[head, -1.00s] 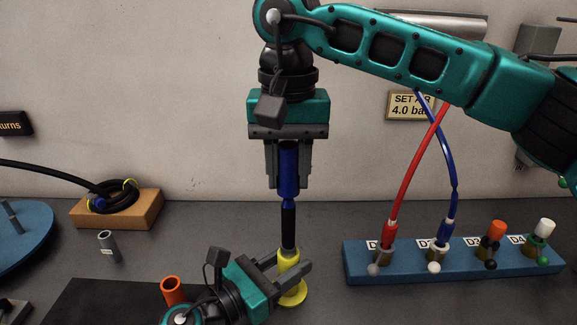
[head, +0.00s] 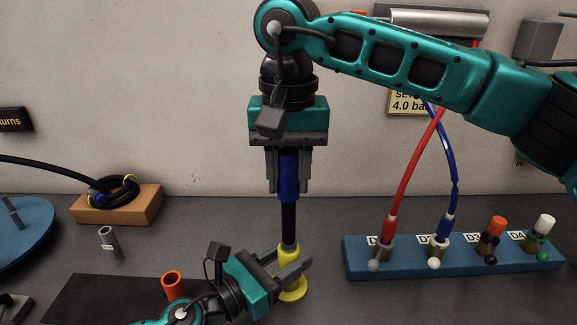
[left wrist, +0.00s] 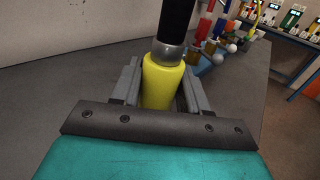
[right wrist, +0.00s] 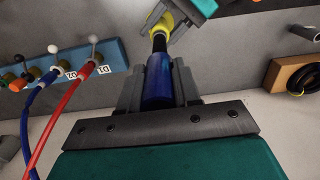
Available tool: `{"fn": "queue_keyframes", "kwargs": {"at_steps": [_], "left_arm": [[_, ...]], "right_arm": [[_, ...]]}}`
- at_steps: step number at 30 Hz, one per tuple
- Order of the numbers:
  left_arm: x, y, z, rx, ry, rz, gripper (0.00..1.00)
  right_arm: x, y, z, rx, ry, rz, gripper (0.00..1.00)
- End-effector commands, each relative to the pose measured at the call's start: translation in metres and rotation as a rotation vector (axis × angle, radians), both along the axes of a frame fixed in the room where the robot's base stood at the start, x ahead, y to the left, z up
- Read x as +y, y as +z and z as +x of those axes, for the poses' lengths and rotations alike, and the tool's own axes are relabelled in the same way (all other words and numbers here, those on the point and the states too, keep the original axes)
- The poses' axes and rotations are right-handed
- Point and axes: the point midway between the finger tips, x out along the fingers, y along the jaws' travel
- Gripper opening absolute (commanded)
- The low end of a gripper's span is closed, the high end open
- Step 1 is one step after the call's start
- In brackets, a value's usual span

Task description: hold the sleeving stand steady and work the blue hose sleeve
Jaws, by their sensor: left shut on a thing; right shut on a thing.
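The yellow sleeving stand (head: 290,294) stands upright on the bench with a round foot; its post also shows in the left wrist view (left wrist: 163,82). My left gripper (head: 292,268) is shut around the post from the left. A black hose (head: 289,222) rises upright from a grey collar at the stand's top. The blue hose sleeve (head: 289,196) is around the hose's upper part, with black hose bare below it. My right gripper (head: 288,186) points down and is shut on the sleeve; the sleeve also shows in the right wrist view (right wrist: 158,82). The jaws partly hide the sleeve.
A blue manifold (head: 400,263) with several ports stands at right, with a red hose (head: 402,185) and a blue hose (head: 447,170) rising from it. At left are a coiled hose on a wooden block (head: 137,203), a grey tube (head: 108,241) and an orange tube (head: 173,285).

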Motion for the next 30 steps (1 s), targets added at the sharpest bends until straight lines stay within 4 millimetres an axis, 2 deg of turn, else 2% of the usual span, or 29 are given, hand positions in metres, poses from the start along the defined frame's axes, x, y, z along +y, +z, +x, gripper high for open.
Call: {"fn": "queue_keyframes", "kwargs": {"at_steps": [30], "left_arm": [[0.000,0.000,0.000,0.000,-0.001,0.000,0.06]], "right_arm": [[0.000,-0.031,0.000,0.000,-0.001,-0.001,0.03]]}}
